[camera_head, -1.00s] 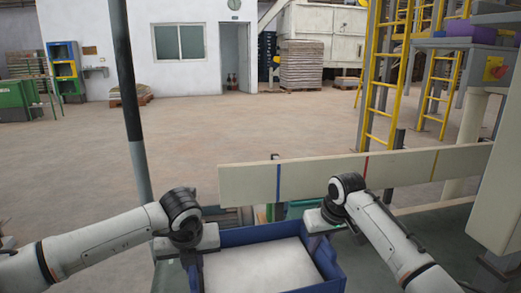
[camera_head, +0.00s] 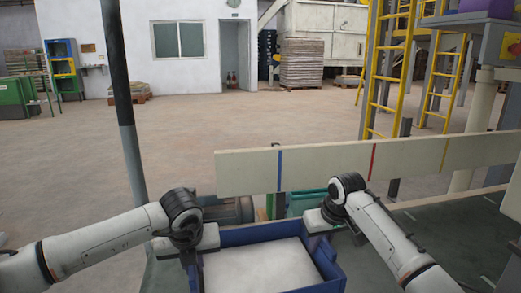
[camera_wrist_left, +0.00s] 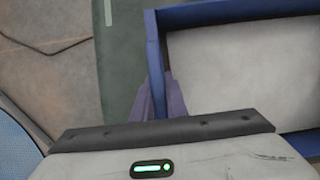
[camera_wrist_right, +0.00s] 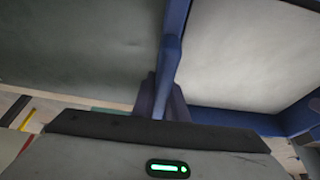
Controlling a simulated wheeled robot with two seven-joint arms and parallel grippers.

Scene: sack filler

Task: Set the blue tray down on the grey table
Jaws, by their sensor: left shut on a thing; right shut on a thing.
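The blue tray (camera_head: 325,262) is at the bottom middle of the head view, with a flat white load (camera_head: 258,265) inside it. My left gripper (camera_head: 192,258) is shut on the tray's left wall; in the left wrist view its fingers (camera_wrist_left: 158,100) pinch the blue wall. My right gripper (camera_head: 318,232) is shut on the right wall; in the right wrist view its fingers (camera_wrist_right: 161,98) close around the rim. The tray looks about level between both hands. Its near edge is cut off by the head view. I cannot make out the grey table for certain.
A long cream board (camera_head: 330,166) with blue and red marks runs beyond the tray. A dark post (camera_head: 125,110) stands at the left. Yellow ladders (camera_head: 385,75) and a grey machine stand at the right. Open concrete floor lies beyond the board.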

